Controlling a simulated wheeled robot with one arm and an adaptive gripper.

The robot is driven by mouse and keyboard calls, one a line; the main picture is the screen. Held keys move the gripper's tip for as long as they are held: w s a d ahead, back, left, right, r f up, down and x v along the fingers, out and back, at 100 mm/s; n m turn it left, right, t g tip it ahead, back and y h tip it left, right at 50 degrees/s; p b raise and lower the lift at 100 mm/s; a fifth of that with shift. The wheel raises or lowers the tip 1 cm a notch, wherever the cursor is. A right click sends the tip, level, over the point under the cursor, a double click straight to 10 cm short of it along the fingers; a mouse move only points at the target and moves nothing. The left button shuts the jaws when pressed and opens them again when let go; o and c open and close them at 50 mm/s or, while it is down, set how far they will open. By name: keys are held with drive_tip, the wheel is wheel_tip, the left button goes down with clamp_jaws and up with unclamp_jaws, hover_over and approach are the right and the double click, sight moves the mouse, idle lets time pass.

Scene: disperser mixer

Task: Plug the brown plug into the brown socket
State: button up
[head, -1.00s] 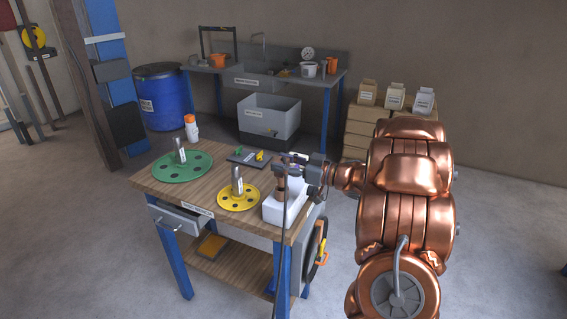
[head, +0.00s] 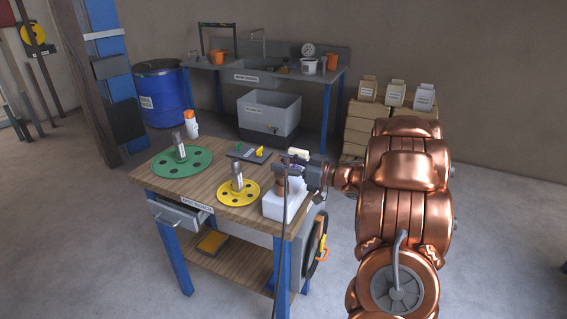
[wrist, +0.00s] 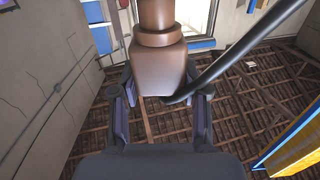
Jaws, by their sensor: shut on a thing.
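The brown plug (wrist: 158,68) fills the upper middle of the wrist view, between the two dark fingers of my gripper (wrist: 161,90). The fingers are shut on its wide block-shaped body, and a narrower round collar extends beyond it toward the top. A thick black cable (wrist: 240,53) leaves the plug and runs to the upper right. In the head view my gripper (head: 291,166) is over the white box (head: 284,207) at the bench's right end. The cable hangs down the bench's front there. I cannot make out the brown socket in either view.
The wooden workbench (head: 213,207) carries a green disc (head: 160,166), a yellow disc (head: 228,199) and a white bottle with an orange cap (head: 192,127). A coiled dark hose with orange parts (head: 321,245) hangs on its right side. A sink bench (head: 228,72) stands behind.

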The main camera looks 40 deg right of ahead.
drive_tip(key=shift+f+b, duration=0.45)
drive_tip(key=shift+f, duration=0.55)
drive_tip(key=o, duration=1.3)
drive_tip(key=shift+v, duration=6)
drive_tip(key=shift+w, duration=0.15)
